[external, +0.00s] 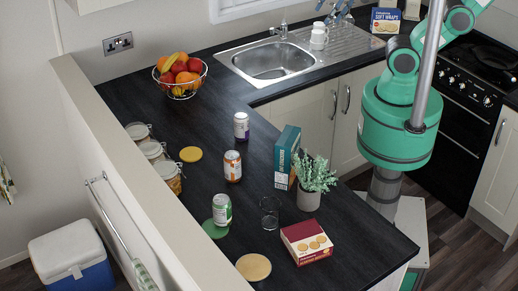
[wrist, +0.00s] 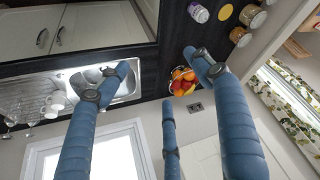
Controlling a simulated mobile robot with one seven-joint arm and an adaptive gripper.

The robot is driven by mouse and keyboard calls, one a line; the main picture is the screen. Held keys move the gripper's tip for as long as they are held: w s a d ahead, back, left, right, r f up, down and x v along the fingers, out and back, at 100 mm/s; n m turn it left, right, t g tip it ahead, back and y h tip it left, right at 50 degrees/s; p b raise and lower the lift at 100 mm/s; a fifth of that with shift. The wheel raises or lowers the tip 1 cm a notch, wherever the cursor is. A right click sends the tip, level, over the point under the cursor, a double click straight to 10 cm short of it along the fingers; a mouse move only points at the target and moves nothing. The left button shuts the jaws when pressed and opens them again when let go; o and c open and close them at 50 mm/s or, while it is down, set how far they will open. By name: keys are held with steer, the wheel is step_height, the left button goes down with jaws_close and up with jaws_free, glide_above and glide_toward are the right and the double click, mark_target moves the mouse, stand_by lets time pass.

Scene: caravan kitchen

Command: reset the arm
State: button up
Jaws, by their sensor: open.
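My arm (external: 400,120) rises at the right of the external view, green and grey; its outer end is out of that frame. My gripper (wrist: 160,72) shows in the wrist view as blue fingers with dark joints. The fingers are spread wide and open, with nothing between them. They hang in the air, apart from the counter and the things on it. The wrist view is turned over, with the sink and fruit bowl beyond the fingers.
The dark counter (external: 217,123) carries a fruit bowl (external: 180,75), several cans, jars, a teal box (external: 287,158), a potted plant (external: 313,180) and a red box (external: 307,242). The sink (external: 270,60) and oven (external: 468,105) stand behind. A cooler (external: 72,258) sits on the floor.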

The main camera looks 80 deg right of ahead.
step_height(320, 180, down, 9)
steer(key=b, duration=0.8)
